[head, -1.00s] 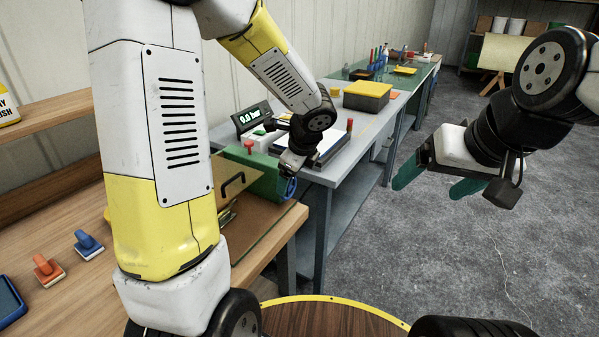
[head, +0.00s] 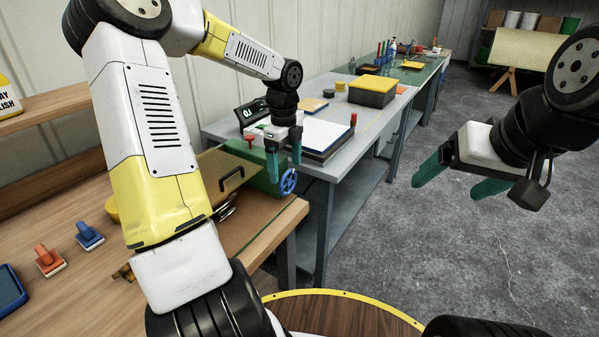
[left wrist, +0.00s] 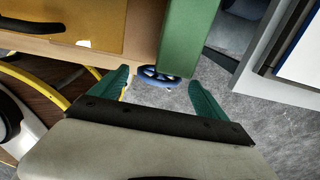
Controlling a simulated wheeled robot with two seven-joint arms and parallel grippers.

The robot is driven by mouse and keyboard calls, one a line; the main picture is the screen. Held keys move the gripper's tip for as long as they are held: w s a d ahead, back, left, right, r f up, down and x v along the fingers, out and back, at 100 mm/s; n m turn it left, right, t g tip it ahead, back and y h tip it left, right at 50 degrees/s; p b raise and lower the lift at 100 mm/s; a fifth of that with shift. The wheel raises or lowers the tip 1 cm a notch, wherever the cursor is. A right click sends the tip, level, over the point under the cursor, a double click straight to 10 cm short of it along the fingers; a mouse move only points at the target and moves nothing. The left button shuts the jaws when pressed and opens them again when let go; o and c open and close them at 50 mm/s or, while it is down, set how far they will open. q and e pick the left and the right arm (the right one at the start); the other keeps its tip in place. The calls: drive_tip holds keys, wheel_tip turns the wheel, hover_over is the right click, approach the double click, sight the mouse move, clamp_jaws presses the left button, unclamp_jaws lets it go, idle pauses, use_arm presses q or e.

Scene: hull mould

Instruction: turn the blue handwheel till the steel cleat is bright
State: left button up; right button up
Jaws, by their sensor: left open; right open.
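The blue handwheel (head: 288,181) is on the end of a green box (head: 264,178) at the wooden bench's right edge. My left gripper (head: 283,166) is open, fingers pointing down, just above and in front of the wheel. In the left wrist view the wheel (left wrist: 150,76) shows beyond and between the open fingers (left wrist: 158,82), with no visible contact. A shiny metal piece (head: 226,209), perhaps the steel cleat, lies beside my left arm, partly hidden; I cannot tell its brightness. My right gripper (head: 447,184) is open and empty over the floor.
A display (head: 250,113) behind my left gripper is partly covered. A red knob (head: 249,140) stands near the green box. A panel with a black handle (head: 232,178) adjoins it. A grey table (head: 350,140) with a yellow-lidded box (head: 373,90) is behind. Floor on the right is clear.

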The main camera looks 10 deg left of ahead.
sight(286, 182)
use_arm(q)
wheel_tip(286, 182, down, 6)
drive_tip(key=shift+f, duration=0.1)
drive_tip(key=c, duration=1.1)
drive_tip(key=shift+c, duration=0.2)
drive_tip(key=shift+t, duration=0.3)
drive_tip(key=t+h, duration=0.1)
drive_tip(key=t, duration=0.1)
drive_tip(key=shift+t, duration=0.3)
drive_tip(key=shift+t+h, duration=0.5)
drive_tip(key=shift+t, duration=1.2)
drive_tip(key=o, duration=1.1)
drive_tip(key=shift+o, duration=0.2)
